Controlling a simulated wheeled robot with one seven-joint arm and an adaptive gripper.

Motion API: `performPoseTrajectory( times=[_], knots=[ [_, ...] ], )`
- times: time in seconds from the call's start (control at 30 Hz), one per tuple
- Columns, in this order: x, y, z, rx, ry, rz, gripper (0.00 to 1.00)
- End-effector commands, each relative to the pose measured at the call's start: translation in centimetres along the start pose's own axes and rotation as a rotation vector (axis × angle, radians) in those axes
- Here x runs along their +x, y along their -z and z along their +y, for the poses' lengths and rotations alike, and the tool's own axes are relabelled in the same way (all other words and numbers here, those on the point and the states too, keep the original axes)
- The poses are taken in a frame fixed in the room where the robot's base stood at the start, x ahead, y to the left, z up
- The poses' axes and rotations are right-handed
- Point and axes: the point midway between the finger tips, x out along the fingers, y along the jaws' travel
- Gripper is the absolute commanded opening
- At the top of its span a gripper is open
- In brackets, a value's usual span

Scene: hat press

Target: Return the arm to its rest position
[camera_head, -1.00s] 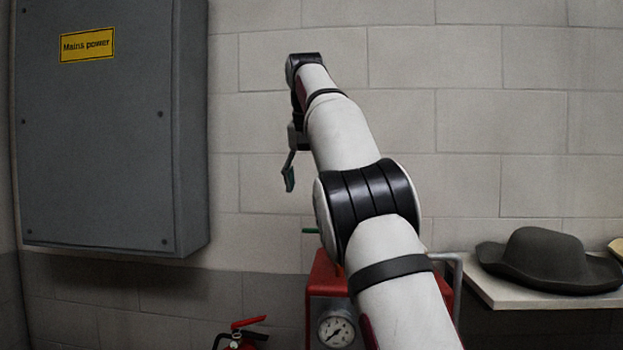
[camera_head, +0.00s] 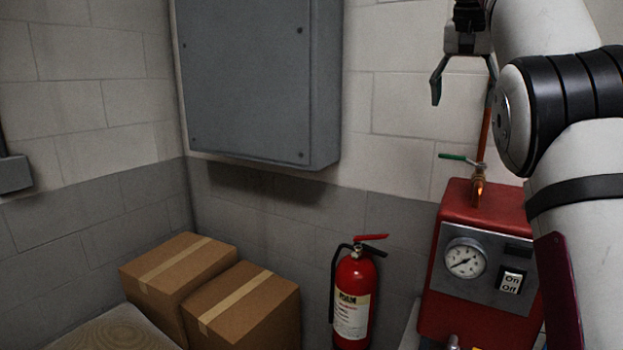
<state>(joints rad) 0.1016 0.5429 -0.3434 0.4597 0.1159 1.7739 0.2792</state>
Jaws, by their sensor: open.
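My gripper (camera_head: 464,82) hangs at the upper right of the head view, pointing down. Its fingers are spread apart with nothing between them, and part of it is cut off by the top edge. My white and black arm (camera_head: 580,155) fills the right side. The gripper shows against the wall, above and apart from a green-handled valve (camera_head: 460,158) on a copper pipe (camera_head: 484,130). Below is the red press unit (camera_head: 450,312) with a gauge (camera_head: 466,258) and an On/Off switch (camera_head: 511,283). My arm hides part of its right side.
A grey wall cabinet (camera_head: 260,80) hangs left of my gripper. A fire extinguisher (camera_head: 354,295) stands below it. Two cardboard boxes (camera_head: 250,305) sit at the lower left beside a pale round-topped surface (camera_head: 115,335). The wall between cabinet and gripper is clear.

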Motion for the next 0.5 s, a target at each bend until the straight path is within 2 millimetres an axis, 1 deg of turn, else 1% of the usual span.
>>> performPoseTrajectory(
  times=[0.03, 0.1, 0.17, 0.27, 0.37, 0.47, 0.5],
  knots=[
    [-0.9, -0.7, 0.5, -0.003, 0.018, -0.002, 0.72],
    [-1.7, -1.7, 1.1, -0.013, 0.044, -0.005, 0.72],
    [-2.2, -2.8, 1.5, -0.026, 0.065, -0.007, 0.72],
    [-2.8, -4.9, 2.1, -0.051, 0.098, -0.009, 0.72],
    [-3.2, -7.5, 2.5, -0.082, 0.129, -0.009, 0.72],
    [-3.3, -10.5, 2.9, -0.12, 0.156, -0.007, 0.72],
    [-3.2, -11.8, 3.0, -0.135, 0.166, -0.006, 0.72]
  ],
)
